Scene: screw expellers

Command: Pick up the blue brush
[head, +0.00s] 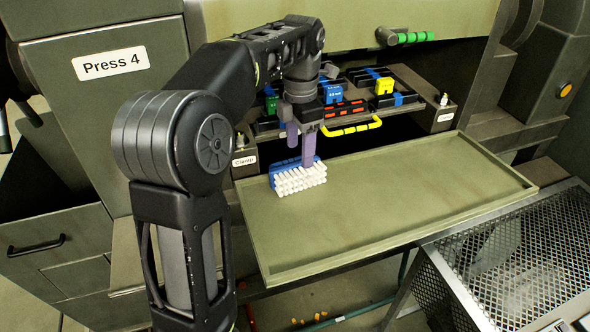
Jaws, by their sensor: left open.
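The blue brush (299,178) lies at the far left end of the green tray (400,205). It has a blue back and white bristles that face the front of the tray. My left gripper (299,150) points down at the brush. Its fingers are open, and one finger overlaps the brush's blue back in the picture. I cannot tell whether it touches the brush. My right gripper is not in view.
Behind the tray is a press panel with a yellow handle (351,127), a blue block (335,93) and a yellow block (384,86). A metal mesh basket (510,262) stands at the right front. The tray's middle and right are clear.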

